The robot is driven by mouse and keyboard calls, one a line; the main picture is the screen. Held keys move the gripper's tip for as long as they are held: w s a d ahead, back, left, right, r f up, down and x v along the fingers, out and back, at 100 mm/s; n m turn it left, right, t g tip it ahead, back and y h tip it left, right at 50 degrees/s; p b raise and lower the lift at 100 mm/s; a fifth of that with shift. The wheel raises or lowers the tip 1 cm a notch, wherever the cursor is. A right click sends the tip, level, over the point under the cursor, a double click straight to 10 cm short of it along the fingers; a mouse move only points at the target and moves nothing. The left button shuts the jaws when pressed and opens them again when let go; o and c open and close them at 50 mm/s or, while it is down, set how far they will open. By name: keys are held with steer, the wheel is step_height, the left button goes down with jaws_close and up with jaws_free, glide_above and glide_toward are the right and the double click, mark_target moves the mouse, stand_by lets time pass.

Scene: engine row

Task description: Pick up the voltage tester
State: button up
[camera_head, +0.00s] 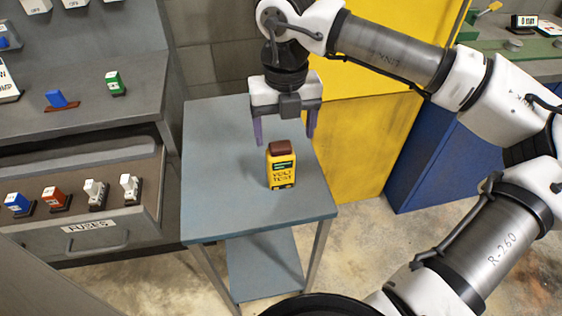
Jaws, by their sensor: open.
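The voltage tester (282,167) is a yellow block with a brown top, a dark green display and the words "VOLT TEST" on its front. It stands upright on a small blue-grey table (215,190). My gripper (284,138) points down with its two purple fingers open. The fingers are above and seemingly behind the tester, one to each side of its top in the picture. Nothing is held between them, and I cannot tell the exact depth gap.
At left, an open drawer labelled "FUSES" (100,235) holds several coloured fuses. A blue piece (58,99) and a green piece (115,84) sit on the grey bench above. A yellow cabinet (350,130) and a blue cabinet (430,160) stand behind at right. The tabletop around the tester is clear.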

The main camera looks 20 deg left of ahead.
mark_target(280, 145)
steer(key=shift+s+a+f+p, duration=0.15)
steer(key=shift+f+p, duration=0.2)
steer(key=shift+f, duration=0.75)
steer(key=shift+w+a+f+p, duration=0.1)
steer(key=shift+f+p, duration=0.25)
steer(key=shift+f, duration=0.7)
steer(key=shift+s+a+f+p, duration=0.15)
steer(key=shift+f+p, duration=0.2)
steer(key=shift+f, duration=0.75)
steer(key=shift+w, duration=0.1)
steer(key=c, duration=1.2)
